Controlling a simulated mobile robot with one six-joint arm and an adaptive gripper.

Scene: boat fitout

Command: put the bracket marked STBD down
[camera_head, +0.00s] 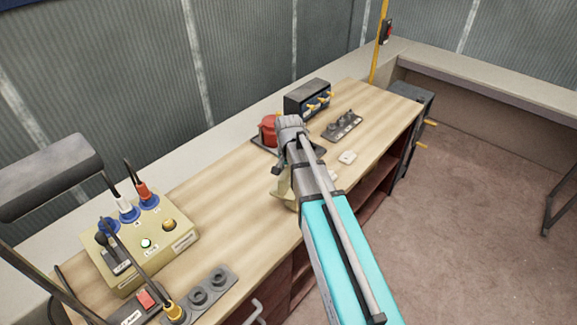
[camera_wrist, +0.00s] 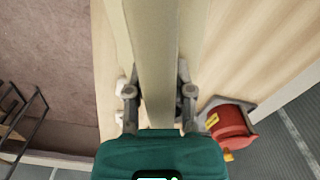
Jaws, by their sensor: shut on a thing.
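A beige bracket (camera_wrist: 155,50) shows in the wrist view as a long plate running up the picture between the fingers of my gripper (camera_wrist: 158,92). My gripper is shut on it. In the head view, part of the bracket (camera_head: 285,188) shows beside my arm, over the middle of the wooden bench (camera_head: 215,208). My arm hides much of the bracket and gripper there. I cannot read any STBD mark on it, and cannot tell whether it touches the bench top.
A red round part (camera_head: 268,131) sits on a dark plate behind my wrist. A black box with yellow levers (camera_head: 308,98), a grey tray (camera_head: 343,126) and a small white piece (camera_head: 347,157) stand to the right. A beige switch box (camera_head: 140,245) and lamp (camera_head: 45,178) are left. Bare bench lies between.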

